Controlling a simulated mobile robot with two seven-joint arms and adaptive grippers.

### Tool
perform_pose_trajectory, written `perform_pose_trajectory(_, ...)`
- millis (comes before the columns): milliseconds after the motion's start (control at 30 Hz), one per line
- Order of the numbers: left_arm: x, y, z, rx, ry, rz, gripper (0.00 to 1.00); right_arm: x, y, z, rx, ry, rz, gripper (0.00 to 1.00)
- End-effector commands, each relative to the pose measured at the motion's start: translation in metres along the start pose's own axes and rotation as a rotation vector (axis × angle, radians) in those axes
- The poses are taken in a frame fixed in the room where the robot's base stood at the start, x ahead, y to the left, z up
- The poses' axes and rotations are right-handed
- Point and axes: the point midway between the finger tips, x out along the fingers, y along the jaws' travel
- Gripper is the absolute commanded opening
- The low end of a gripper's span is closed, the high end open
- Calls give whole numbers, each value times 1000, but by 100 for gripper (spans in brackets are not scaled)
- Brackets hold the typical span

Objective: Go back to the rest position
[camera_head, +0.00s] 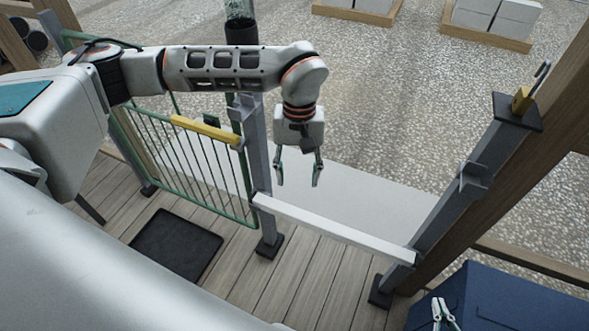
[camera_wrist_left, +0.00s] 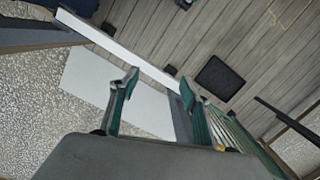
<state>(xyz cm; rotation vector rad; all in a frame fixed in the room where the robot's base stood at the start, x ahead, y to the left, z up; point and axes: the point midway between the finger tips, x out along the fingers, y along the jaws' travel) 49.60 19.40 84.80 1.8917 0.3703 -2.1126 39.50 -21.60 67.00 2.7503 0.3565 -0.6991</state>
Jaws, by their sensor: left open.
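My left gripper (camera_head: 299,182) hangs from the arm that comes in from the left, its fingers pointing down, apart and empty. In the head view it appears above the white bar (camera_head: 335,232), and I see no contact. In the left wrist view the two fingers (camera_wrist_left: 158,92) are spread with nothing between them. The white bar (camera_wrist_left: 115,48) spans there beyond the fingertips. My right gripper (camera_head: 443,313) shows only in part at the bottom right, in front of the blue box (camera_head: 520,300); its opening is unclear.
The bar runs between a left grey post (camera_head: 258,150) and a right grey post (camera_head: 450,205). A green gate (camera_head: 190,165) with a yellow bar (camera_head: 205,130) stands left. A black mat (camera_head: 177,245) lies on the plank floor (camera_head: 310,275). Gravel (camera_head: 400,110) lies beyond.

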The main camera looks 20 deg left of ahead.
Motion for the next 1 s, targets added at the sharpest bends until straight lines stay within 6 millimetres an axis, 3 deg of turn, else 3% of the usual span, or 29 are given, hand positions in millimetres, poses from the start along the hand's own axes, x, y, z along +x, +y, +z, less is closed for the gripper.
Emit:
perform_pose_trajectory(200,-9,-6,0,43,-1,-5,47,0,0,-2,0,1,0,0)
perform_pose_trajectory(767,-8,-6,1,44,-5,-2,47,0,0,-1,0,1,0,0)
perform_pose_trajectory(867,-1,3,13,36,-39,23,47,0,0,-1,1,0,-1,0)
perform_pose_trajectory(1000,16,36,55,-5,-167,123,47,-1,-2,2,5,-4,-4,0)
